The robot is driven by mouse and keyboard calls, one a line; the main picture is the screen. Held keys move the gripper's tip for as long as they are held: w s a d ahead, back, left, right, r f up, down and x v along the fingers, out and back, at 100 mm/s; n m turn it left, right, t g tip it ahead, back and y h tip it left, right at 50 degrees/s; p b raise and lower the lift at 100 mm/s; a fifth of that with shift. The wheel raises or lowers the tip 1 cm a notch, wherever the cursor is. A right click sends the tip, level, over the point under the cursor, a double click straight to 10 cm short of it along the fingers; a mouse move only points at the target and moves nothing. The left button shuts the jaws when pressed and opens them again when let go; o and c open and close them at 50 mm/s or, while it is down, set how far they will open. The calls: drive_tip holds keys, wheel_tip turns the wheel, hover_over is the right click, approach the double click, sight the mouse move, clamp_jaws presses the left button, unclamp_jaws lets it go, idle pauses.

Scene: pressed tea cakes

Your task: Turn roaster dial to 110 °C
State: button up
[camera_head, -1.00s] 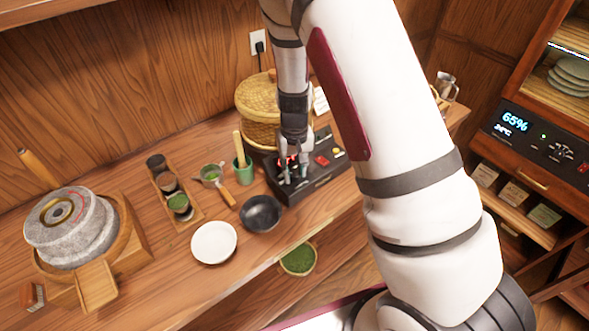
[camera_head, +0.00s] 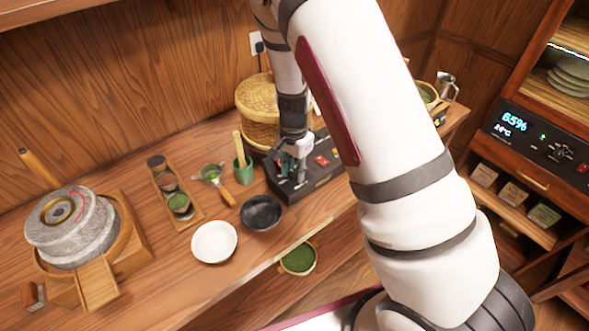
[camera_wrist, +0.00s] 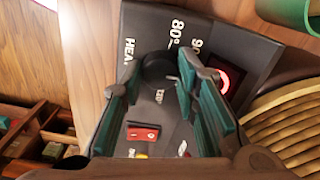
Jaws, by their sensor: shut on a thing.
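The roaster is a dark control box (camera_head: 325,179) on the counter, and it fills the middle of the wrist view (camera_wrist: 145,25). Its panel carries white markings including "80°" and part of "90". The black round dial (camera_wrist: 158,65) stands on the panel between my fingertips. My gripper (camera_wrist: 160,78) is shut on the dial, with a green-padded finger on each side. In the head view, my gripper (camera_head: 291,168) is down at the box's left part and hides the dial. A lit red display (camera_wrist: 230,78) is partly covered by a finger; I cannot read it.
A red switch (camera_wrist: 142,133) sits on the panel. A woven basket (camera_head: 257,100) stands close behind the box. A green cup (camera_head: 244,171), black bowl (camera_head: 261,212) and white bowl (camera_head: 214,241) stand to the left. A stone mill (camera_head: 68,230) is farther left.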

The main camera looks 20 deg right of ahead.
drive_tip(key=m, duration=0.4)
drive_tip(key=shift+m, duration=2)
drive_tip(key=shift+w, duration=0.1)
drive_tip(key=o, duration=1.2)
drive_tip(key=shift+c, duration=0.2)
